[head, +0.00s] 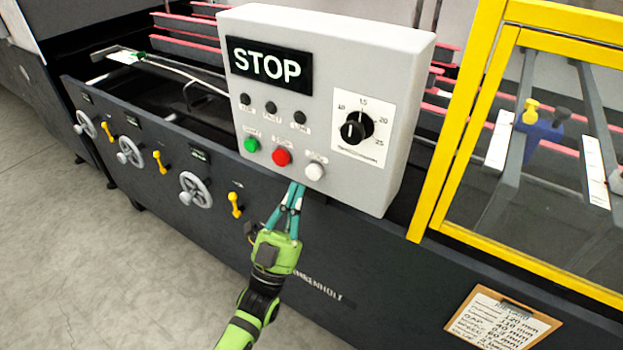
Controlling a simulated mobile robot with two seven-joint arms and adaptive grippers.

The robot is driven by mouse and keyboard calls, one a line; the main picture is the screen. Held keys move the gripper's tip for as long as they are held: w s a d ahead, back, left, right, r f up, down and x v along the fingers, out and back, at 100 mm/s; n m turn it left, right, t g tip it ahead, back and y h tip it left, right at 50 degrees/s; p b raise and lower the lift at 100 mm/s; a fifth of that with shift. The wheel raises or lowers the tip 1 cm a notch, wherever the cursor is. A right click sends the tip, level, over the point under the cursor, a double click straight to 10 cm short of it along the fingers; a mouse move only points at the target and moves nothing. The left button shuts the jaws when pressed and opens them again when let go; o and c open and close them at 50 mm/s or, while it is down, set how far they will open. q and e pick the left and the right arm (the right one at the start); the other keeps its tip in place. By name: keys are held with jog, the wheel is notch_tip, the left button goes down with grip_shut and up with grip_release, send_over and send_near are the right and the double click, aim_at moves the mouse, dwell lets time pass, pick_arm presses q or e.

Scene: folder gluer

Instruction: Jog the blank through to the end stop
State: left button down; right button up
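The grey control box (400,100) carries a sign reading STOP (268,66). Along its lower face are a green button (251,145), a red button (282,157) and a white button (314,171) whose small label seems to read JOG. My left gripper (296,186) has its teal fingertips together, pointing up at the box's lower edge, just below and left of the white button. I see nothing between the tips and cannot tell whether they touch the box. A small white and green piece (126,57), possibly the blank, lies at the machine's far left. The end stop is not identifiable. My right gripper is out of view.
A black dial (353,129) sits on the box's right side. A yellow-framed guard (461,120) stands to the right. Handwheels (195,189) and yellow levers (235,204) stick out of the front panel. A clipboard (502,320) hangs at lower right. Floor at left is clear.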

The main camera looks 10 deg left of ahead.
pick_arm(q)
jog(key=shift+w+d+b, duration=0.3)
jog(key=shift+w+d, duration=0.05)
jog(key=shift+w, duration=0.55)
jog(key=shift+w, duration=0.1)
dwell(0.8)
jog(key=shift+w+d, duration=0.15)
jog(key=shift+w, duration=0.2)
jog(key=shift+w+d+b, duration=0.15)
jog(key=shift+w+b, duration=0.25)
jog(key=shift+b, duration=0.15)
dwell(0.5)
dwell(1.6)
jog(key=shift+s+a+p, duration=0.3)
jog(key=shift+s+p, duration=0.2)
jog(key=shift+s, duration=0.35)
